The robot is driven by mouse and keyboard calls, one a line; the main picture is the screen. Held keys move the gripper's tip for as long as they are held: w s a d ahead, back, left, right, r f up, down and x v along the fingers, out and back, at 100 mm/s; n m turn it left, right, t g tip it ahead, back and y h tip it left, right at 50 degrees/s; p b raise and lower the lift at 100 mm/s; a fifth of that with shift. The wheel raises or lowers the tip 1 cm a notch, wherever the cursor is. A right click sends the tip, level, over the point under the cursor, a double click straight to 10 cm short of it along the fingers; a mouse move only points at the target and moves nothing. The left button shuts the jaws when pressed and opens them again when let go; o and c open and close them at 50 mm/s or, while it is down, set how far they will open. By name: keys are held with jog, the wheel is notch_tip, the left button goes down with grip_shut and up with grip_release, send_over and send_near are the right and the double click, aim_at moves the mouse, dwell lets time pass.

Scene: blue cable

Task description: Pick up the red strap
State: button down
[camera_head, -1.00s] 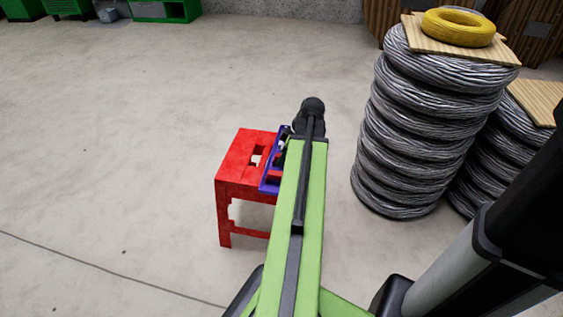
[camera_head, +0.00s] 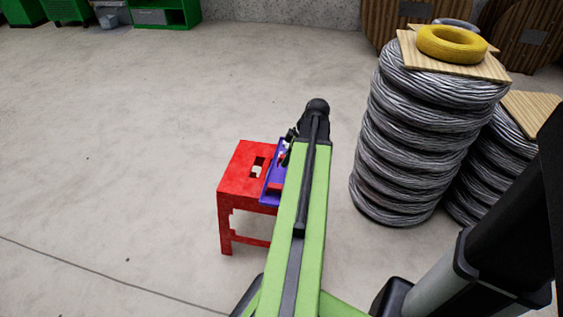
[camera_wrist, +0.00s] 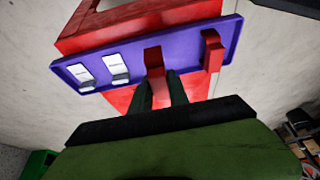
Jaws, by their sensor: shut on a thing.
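A red strap (camera_wrist: 157,86) is between the two dark fingers of my gripper (camera_wrist: 161,91) in the wrist view. The gripper is shut on it at the near edge of a purple tray (camera_wrist: 190,42). I cannot tell whether the strap is clear of the tray. A second red piece (camera_wrist: 212,52) lies toward the tray's right end. In the head view, my arm hides much of the tray (camera_head: 268,188), and the fingers (camera_head: 285,157) are partly visible over it.
The tray is on a red stool (camera_head: 238,178). Two white labelled items (camera_wrist: 117,67) are on its left side. A tall stack of grey cable coils (camera_head: 415,140) stands to the right, topped by a yellow coil (camera_head: 452,43). Floor left of the stool is clear.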

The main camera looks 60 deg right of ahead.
jog(key=s+d+r+p, duration=0.4)
jog(key=s+d+r, duration=0.1)
jog(key=d, duration=0.3)
jog(key=shift+s+r+p, duration=0.2)
jog(key=shift+r+p, duration=0.2)
